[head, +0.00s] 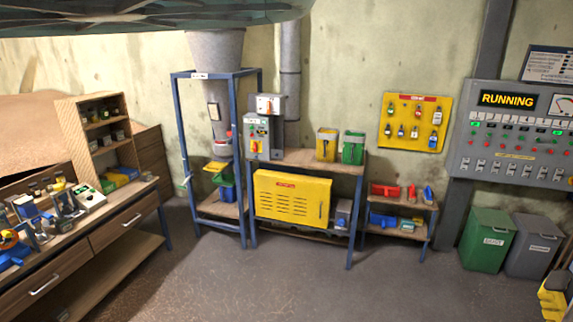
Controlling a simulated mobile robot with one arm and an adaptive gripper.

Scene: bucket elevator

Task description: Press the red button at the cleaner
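A small red knob-like spot (229,134) shows beside the pipe. No label reading "cleaner" is legible, so I cannot tell which unit it is.
A yellow cabinet (292,200) sits under the bench. A large panel (510,135) reads RUNNING at right. Green (487,240) and grey (533,246) bins stand below it. A cluttered wooden workbench (125,222) is at left. The floor (310,285) in front is clear.

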